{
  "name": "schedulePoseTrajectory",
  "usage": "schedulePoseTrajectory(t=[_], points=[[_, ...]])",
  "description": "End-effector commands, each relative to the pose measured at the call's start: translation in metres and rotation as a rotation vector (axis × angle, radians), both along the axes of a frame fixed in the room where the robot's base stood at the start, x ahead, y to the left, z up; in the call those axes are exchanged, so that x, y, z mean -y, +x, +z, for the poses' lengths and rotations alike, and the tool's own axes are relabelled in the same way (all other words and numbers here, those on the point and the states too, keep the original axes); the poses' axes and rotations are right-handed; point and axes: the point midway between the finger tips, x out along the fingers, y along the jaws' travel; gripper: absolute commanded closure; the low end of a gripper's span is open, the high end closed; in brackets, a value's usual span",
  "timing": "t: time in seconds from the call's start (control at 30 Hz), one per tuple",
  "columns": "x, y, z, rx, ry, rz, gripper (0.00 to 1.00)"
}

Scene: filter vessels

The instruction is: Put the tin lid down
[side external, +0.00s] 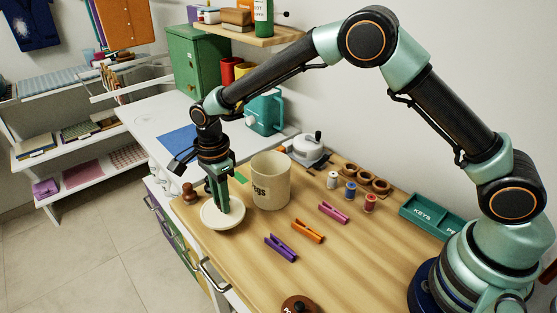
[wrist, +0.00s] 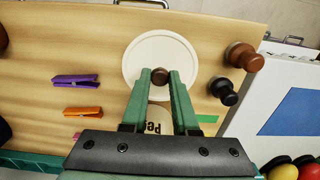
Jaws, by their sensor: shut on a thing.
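The tin lid (side external: 230,221) is a round cream disc with a brown knob (wrist: 159,76). My gripper (side external: 222,207) is shut on the knob, with its green fingers on either side in the wrist view (wrist: 160,80). The lid looks level, at or just above the wooden top, left of the tin; I cannot tell if it touches. The cream tin (side external: 271,183) stands upright with dark lettering on its side. In the wrist view the tin (wrist: 159,117) is partly hidden behind my fingers.
Purple (side external: 281,249), orange (side external: 307,231) and pink (side external: 333,213) pegs lie to the right. Thread spools (side external: 351,190) and a teal tray (side external: 429,214) are farther off. The wooden top's front edge is near the lid.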

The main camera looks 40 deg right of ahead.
Motion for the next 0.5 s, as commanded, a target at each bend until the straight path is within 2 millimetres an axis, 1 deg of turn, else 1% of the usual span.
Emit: schedulePoseTrajectory(t=[0.03, 0.1, 0.2, 0.5], points=[[0.0, -0.001, -0.009, -0.004, -0.002, 0.0, 1.0], [0.0, -0.001, -0.02, -0.005, -0.002, 0.0, 1.0], [0.0, -0.001, -0.03, -0.003, -0.001, 0.0, 1.0], [0.0, 0.0, -0.032, -0.001, 0.0, 0.0, 1.0]])
